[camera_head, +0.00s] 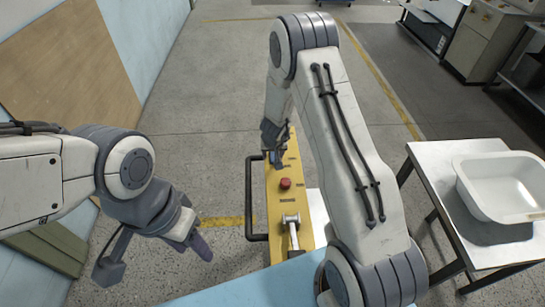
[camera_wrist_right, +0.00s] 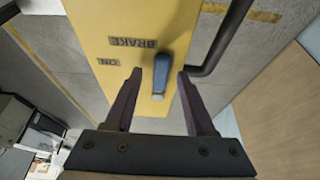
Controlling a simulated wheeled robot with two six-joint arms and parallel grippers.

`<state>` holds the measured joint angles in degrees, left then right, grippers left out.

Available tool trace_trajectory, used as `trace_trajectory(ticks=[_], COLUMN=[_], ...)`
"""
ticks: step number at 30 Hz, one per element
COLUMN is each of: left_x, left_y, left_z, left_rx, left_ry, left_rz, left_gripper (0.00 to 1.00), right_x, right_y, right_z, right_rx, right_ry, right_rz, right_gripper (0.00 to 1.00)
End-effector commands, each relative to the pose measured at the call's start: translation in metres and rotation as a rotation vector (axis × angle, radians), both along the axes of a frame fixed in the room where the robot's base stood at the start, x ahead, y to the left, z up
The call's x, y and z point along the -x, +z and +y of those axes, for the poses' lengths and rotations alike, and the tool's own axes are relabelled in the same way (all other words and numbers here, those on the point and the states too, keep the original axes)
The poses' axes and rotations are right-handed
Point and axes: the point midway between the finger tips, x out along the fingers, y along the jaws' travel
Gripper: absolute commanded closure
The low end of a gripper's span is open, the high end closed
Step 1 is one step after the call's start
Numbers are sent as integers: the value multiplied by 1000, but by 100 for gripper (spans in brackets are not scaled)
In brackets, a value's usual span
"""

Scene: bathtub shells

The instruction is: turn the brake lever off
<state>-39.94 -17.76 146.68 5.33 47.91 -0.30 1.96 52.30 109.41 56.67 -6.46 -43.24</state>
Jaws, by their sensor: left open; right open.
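The brake lever (camera_wrist_right: 161,76) is a small blue-grey handle with a pale end on a yellow panel (camera_wrist_right: 105,32). In the right wrist view it appears between the fingers of my right gripper (camera_wrist_right: 160,80), with a gap on each side. The gripper is open. The upside-down BRAKE label and ON label are beside the lever. In the head view my right gripper (camera_head: 272,135) is at the far end of the panel, and I cannot make out the brake lever there. My left gripper (camera_head: 152,256) is open and empty, left of the panel.
The panel also carries a red button (camera_head: 285,183) and a silver-handled lever (camera_head: 292,232) nearer me. A black rail (camera_head: 249,200) runs along its left side. A white tub (camera_head: 500,187) sits on a table at right. Floor left of the panel is clear.

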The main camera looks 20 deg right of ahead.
Motion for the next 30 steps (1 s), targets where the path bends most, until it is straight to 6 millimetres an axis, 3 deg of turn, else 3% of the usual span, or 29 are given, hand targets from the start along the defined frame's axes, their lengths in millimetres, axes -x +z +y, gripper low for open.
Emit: trace_trajectory(ticks=[9,10,12,14,30], left_x=[0,0,0,0,0], left_y=[-1,-1,-1,-1,-1], left_z=[0,0,0,0,0], left_rx=[0,0,0,0,0], left_ry=[0,0,0,0,0], left_rz=[0,0,0,0,0], left_gripper=[50,50,50,50,50], right_x=[-2,-2,-2,-2,-2], right_y=[-3,-3,-3,-3,-3], right_z=[2,2,2,2,2], right_rx=[1,1,1,0,0], right_ry=[4,4,4,4,4], right_rz=[-1,-1,-1,-1,0], right_gripper=[45,53,79,100,100])
